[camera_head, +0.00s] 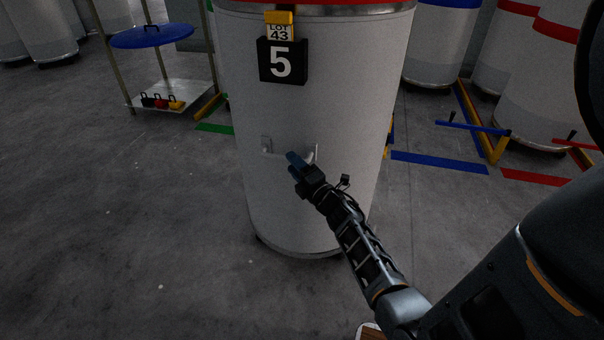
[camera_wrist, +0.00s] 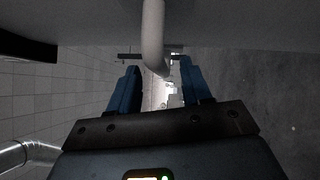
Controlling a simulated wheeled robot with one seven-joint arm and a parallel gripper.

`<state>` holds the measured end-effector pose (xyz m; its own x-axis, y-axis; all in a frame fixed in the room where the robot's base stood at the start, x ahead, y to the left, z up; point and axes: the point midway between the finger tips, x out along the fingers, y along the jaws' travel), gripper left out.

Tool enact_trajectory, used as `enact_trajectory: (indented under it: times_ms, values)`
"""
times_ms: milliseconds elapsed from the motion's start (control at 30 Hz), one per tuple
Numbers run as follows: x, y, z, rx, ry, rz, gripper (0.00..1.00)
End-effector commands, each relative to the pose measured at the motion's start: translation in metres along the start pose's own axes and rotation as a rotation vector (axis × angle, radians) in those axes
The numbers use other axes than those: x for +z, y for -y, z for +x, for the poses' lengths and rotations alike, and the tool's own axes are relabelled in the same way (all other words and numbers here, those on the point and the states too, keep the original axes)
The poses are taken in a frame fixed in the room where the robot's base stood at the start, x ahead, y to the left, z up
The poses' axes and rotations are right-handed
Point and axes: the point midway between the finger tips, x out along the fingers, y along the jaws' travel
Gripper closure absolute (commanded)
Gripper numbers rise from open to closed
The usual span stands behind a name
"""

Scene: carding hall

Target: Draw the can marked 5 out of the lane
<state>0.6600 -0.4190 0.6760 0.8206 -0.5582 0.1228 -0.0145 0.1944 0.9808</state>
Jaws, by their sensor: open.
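The can marked 5 (camera_head: 235,115) is a tall pale cylinder with a red top band, upright on the floor in the middle of the head view. It carries a black plate with a white 5 (camera_head: 283,62) and a yellow-clipped LOT 43 tag (camera_head: 280,30). A pale bar handle (camera_head: 267,146) sits low on its front, partly hidden by my gripper (camera_head: 294,160). In the wrist view, the handle (camera_wrist: 153,35) reaches down between the blue fingertips of my gripper (camera_wrist: 158,72). The fingers are apart, with gaps showing beside the handle.
A trolley (camera_head: 195,92) with a blue round lid (camera_head: 152,36) and small coloured locks stands at left. Other cans (camera_head: 443,45) stand behind and right. Yellow rails with a blue bar (camera_head: 472,126) are at right. The front-left floor is clear.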

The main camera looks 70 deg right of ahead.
Motion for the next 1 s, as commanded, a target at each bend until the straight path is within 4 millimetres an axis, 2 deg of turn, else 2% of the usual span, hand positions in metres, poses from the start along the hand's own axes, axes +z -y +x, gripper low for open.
enact_trajectory:
  times_ms: [100, 233, 633, 1000]
  values:
    - [0.001, 0.0, 0.017, 0.002, 0.0, 0.0, 0.51]
    - [0.0, 0.0, 0.029, 0.001, 0.0, 0.0, 0.51]
    - [0.0, 0.0, 0.034, -0.001, -0.001, 0.0, 0.51]
    - [0.0, 0.0, 0.034, -0.001, -0.001, 0.0, 0.86]
